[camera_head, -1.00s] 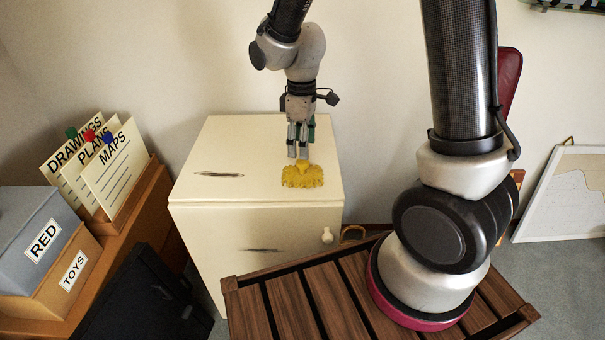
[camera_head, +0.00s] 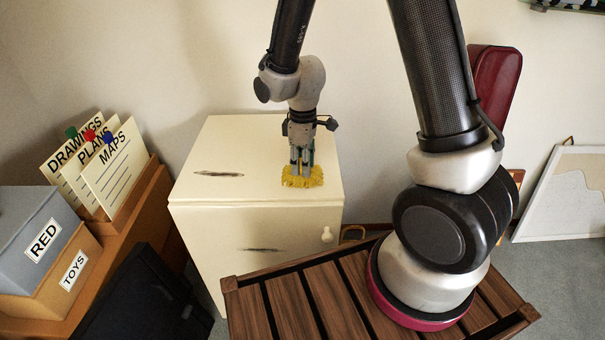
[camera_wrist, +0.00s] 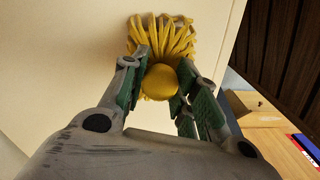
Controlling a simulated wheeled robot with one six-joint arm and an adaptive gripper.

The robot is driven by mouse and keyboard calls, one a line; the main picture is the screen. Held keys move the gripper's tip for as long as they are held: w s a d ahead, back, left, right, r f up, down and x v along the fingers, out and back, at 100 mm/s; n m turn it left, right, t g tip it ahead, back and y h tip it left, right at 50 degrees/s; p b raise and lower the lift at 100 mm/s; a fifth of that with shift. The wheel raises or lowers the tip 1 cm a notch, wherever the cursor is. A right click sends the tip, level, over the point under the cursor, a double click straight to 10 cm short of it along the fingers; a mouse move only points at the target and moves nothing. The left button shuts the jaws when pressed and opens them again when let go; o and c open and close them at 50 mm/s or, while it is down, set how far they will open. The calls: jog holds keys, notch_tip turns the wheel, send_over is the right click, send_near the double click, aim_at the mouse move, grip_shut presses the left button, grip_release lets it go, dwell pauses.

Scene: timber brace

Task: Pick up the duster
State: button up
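The duster is yellow with a fringed head and a rounded knob; it lies on top of the cream cabinet (camera_head: 215,160) near its front right. In the head view its yellow fringe (camera_head: 315,181) shows below my gripper (camera_head: 301,172). In the wrist view the knob (camera_wrist: 160,82) sits between the green-padded fingers of my gripper (camera_wrist: 162,75), with the fringe (camera_wrist: 162,35) spreading beyond the fingertips. The fingers stand apart on both sides of the knob and look open. Whether the pads touch it is hard to tell.
The cabinet top is otherwise clear, with a dark scuff (camera_head: 218,174) on it. A slatted wooden surface (camera_head: 300,305) is in front. Boxes labelled RED (camera_head: 40,235) and TOYS (camera_head: 70,265) and upright cards (camera_head: 112,165) stand at the left.

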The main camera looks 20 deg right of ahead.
notch_tip(320, 180, up, 10)
jog(key=shift+r, duration=0.1)
dwell(0.5)
